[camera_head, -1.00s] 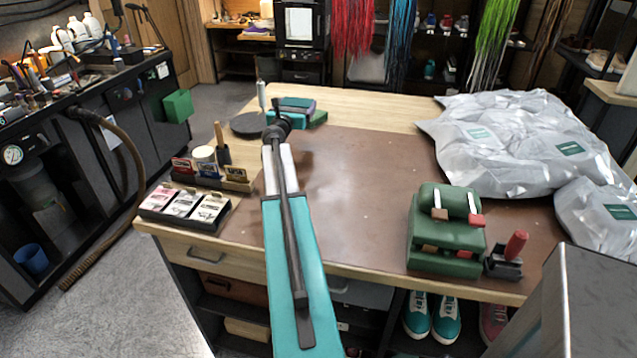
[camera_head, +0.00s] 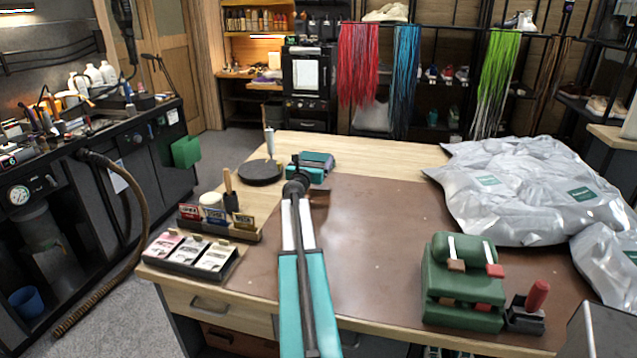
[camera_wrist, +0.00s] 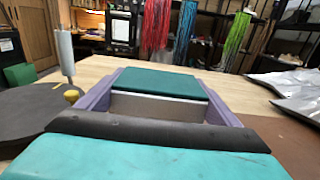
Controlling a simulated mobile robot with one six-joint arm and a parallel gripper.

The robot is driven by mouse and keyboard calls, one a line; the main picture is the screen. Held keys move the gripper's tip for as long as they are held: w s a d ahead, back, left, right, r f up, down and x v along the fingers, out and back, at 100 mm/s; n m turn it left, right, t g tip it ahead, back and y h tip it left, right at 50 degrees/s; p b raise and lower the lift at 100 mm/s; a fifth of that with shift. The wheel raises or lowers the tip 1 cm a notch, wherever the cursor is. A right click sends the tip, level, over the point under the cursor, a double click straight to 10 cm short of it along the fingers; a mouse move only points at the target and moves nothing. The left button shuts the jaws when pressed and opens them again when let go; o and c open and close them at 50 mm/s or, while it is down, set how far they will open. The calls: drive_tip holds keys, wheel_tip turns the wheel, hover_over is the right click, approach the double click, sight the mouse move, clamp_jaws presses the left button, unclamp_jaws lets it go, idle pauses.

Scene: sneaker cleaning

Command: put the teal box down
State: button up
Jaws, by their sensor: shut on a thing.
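The teal box (camera_head: 318,159) is at the back of the workbench, near the far left edge of the brown mat (camera_head: 385,235). My gripper (camera_head: 311,163) is shut on it. In the wrist view the box (camera_wrist: 160,83) shows a dark teal top and a pale grey near side, with the purple fingers of my gripper (camera_wrist: 163,76) along its left and right sides. Its underside is hidden, and I cannot tell whether it touches the bench top. My arm hides part of the area in front of it.
A dark round turntable (camera_head: 260,173) with an upright pale post stands just left of the box. Card and brush holders (camera_head: 222,228) are at the front left. A green rack (camera_head: 463,285) and silver bags (camera_head: 530,190) are on the right. The mat's middle is clear.

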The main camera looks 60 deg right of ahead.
drive_tip(key=shift+f, duration=1.15)
drive_tip(key=shift+f, duration=0.1)
drive_tip(key=shift+f, duration=1.8)
drive_tip(key=shift+f+b, duration=0.15)
drive_tip(key=shift+b, duration=0.25)
drive_tip(key=o, duration=1.2)
drive_tip(key=shift+b+v, duration=0.75)
drive_tip(key=shift+v, duration=5.3)
